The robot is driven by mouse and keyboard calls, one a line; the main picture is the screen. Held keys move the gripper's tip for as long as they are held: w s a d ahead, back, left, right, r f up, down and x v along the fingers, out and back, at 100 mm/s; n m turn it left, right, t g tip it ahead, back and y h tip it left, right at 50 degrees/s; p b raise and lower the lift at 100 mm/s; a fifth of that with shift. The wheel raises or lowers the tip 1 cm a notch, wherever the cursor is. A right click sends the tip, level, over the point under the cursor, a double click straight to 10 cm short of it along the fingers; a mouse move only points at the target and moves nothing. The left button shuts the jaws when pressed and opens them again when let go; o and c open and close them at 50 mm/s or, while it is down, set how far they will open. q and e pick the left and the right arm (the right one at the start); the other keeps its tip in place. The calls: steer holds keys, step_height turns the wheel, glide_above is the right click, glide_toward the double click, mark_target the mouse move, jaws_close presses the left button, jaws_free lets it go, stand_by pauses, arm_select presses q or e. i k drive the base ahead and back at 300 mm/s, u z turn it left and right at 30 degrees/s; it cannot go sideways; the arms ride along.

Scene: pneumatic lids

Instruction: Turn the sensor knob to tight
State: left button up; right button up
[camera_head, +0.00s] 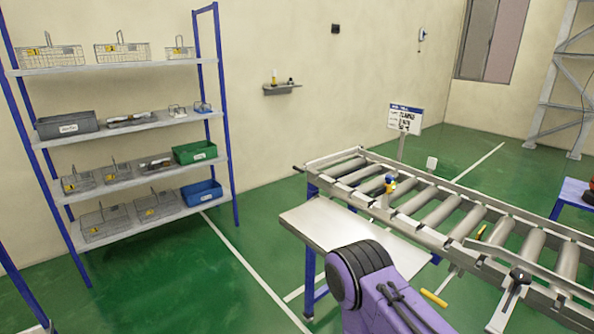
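A small sensor (390,184) with yellow and blue parts stands on a bracket at the near rail of the roller conveyor (470,257), right of the picture's middle. It is too small to tell its knob apart or read the knob's setting. A purple arm link of mine with a black joint rises at the bottom centre, in front of the conveyor and apart from the sensor in the picture. I cannot make out fingertips of either gripper.
A steel side table (340,228) stands before the conveyor. A lever with a black knob (520,275) is on the near rail. A sign (405,118) stands behind. A shelf (130,125) with baskets and bins is at left. Green floor between is clear.

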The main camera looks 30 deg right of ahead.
mark_target(389, 178)
steer(key=u, duration=0.45)
steer(key=i, duration=1.8)
steer(key=z, duration=2.5)
